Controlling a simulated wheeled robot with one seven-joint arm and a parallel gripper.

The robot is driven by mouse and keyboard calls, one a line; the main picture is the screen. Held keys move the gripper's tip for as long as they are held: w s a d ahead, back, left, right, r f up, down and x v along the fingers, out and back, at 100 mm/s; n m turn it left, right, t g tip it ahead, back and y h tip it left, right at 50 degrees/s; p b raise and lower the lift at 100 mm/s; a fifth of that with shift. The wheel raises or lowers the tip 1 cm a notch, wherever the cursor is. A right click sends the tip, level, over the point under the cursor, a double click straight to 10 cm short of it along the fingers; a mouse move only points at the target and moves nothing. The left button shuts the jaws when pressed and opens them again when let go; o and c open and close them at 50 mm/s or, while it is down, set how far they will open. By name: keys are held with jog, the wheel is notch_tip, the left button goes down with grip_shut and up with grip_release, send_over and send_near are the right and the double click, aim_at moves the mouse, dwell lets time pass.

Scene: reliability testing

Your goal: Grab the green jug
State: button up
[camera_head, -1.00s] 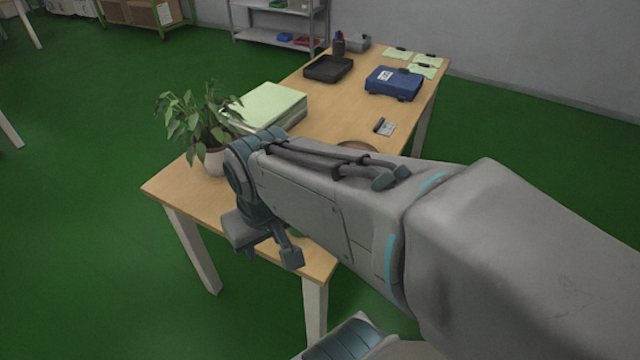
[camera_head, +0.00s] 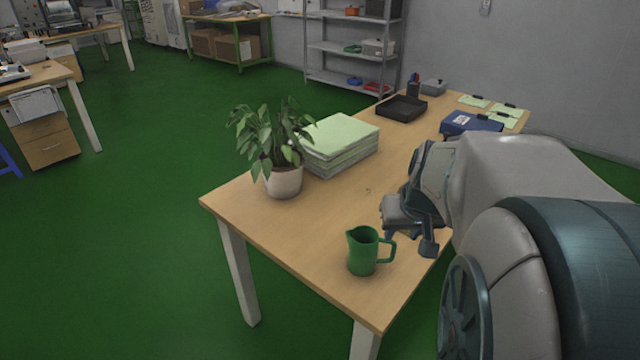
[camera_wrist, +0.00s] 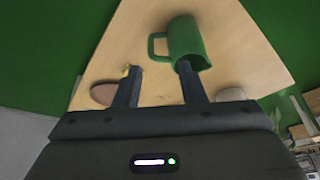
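The green jug (camera_head: 362,252) stands upright near the front corner of the wooden table (camera_head: 320,262), its handle on the right in the head view. My gripper (camera_head: 409,240) is just right of the jug, on its handle side, and looks apart from it. In the wrist view, the jug (camera_wrist: 186,42) lies beyond the fingertips, mostly in line with the right finger. Its handle is ahead of the gap between the two fingers. My gripper (camera_wrist: 158,68) is open, with nothing between the fingers.
A potted plant (camera_head: 283,182) and a paper stack (camera_head: 340,140) stand left of my arm. A black tray (camera_head: 402,108) and a blue case (camera_head: 470,122) are farther back. A brown round object (camera_wrist: 103,94) shows in the wrist view. The tabletop between plant and jug is clear.

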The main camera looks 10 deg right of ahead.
jog(key=d+f, duration=0.1)
jog(key=d, duration=0.1)
jog(key=b, duration=0.1)
send_over(394, 252)
jog(key=s, duration=0.3)
notch_tip(394, 252, down, 7)
jog(key=shift+w+b+x, duration=0.15)
jog(key=shift+b+x, duration=0.25)
jog(key=shift+x, duration=1.15)
jog(key=shift+w+b+x, duration=0.1)
jog(key=shift+b+x, duration=0.25)
jog(key=shift+x, duration=1.15)
jog(key=shift+a+r, duration=0.1)
jog(key=shift+a, duration=0.1)
grip_shut()
